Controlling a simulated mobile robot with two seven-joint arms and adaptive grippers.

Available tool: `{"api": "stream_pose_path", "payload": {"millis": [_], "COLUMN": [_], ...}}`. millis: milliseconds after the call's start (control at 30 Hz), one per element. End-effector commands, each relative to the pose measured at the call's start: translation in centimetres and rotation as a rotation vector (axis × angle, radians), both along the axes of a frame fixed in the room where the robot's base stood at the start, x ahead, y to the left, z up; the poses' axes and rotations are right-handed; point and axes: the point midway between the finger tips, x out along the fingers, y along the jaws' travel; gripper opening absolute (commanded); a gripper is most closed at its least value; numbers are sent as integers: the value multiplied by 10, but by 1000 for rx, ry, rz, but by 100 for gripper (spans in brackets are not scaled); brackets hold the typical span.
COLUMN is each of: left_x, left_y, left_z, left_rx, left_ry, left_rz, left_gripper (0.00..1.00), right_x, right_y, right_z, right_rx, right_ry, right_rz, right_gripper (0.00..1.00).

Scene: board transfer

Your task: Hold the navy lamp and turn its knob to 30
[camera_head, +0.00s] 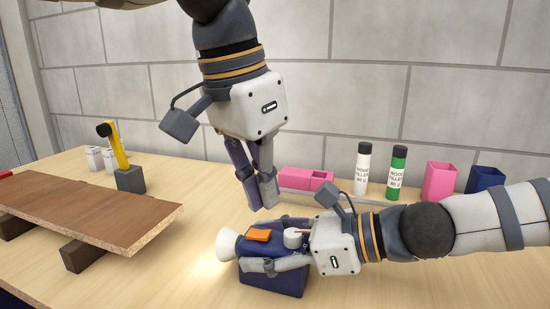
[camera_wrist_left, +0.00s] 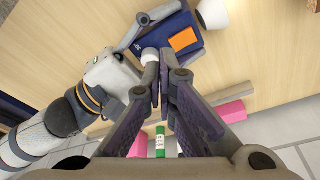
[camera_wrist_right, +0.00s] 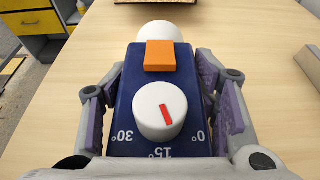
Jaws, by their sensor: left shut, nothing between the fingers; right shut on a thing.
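The navy lamp (camera_head: 272,283) stands on the table, with an orange block (camera_head: 258,235) on top and a glowing white head (camera_head: 228,244) at its left end. Its white knob (camera_wrist_right: 160,110) has a red mark aimed between the 15° and 0° labels in the right wrist view; 30° is at the left. My right gripper (camera_wrist_right: 155,85) is shut on the lamp, one finger along each side. My left gripper (camera_head: 266,206) is shut and empty, pointing down above the lamp's far side. In the left wrist view its fingertips (camera_wrist_left: 164,52) appear close beside the knob (camera_wrist_left: 150,54); contact cannot be told.
A brown board (camera_head: 85,208) lies on dark blocks at the left, with a yellow-handled tool (camera_head: 116,150) behind it. A pink box (camera_head: 305,179), a white bottle (camera_head: 362,170), a green bottle (camera_head: 396,172) and pink and navy containers stand along the back. The front table is clear.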

Motion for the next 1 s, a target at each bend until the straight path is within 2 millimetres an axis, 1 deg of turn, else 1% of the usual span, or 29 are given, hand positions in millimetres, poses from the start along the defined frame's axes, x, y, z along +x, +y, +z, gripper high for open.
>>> {"api": "stream_pose_path", "payload": {"millis": [100, 233, 300, 367, 433, 467, 700, 800, 900, 1000], "left_x": [-1, -10, -13, -14, -15, -15, -15, -15, -15, -15], "left_y": [-2, -14, -19, -21, -22, -22, -22, -22, -22, -22], "left_z": [0, 1, 5, 7, 5, 3, -35, -48, -56, -60], "left_rx": [0, 4, 2, 1, 0, 1, 1, 3, 1, 2], "left_ry": [3, 13, 10, 5, 3, 2, 0, -1, -1, 0], "left_rz": [-3, -16, -12, -6, -1, 0, 0, 1, 0, -1], "left_gripper": [0, 0, 0, 0, 0, 0, 0, 0, 0, 0], "right_x": [0, 0, 0, 0, 0, 0, 0, 0, 0, 0], "right_y": [0, 0, 0, 0, 0, 0, 0, 0, 0, 0], "right_z": [0, 0, 0, 0, 0, 0, 0, 0, 0, 0], "right_rx": [0, 0, 0, 0, 0, 0, 0, 0, 0, 0], "right_ry": [0, 0, 0, 0, 0, 0, 0, 0, 0, 0], "right_rz": [0, 0, 0, 0, 0, 0, 0, 0, 0, 0], "right_gripper": [19, 19, 19, 19, 19, 19, 19, 19, 19, 19]}}
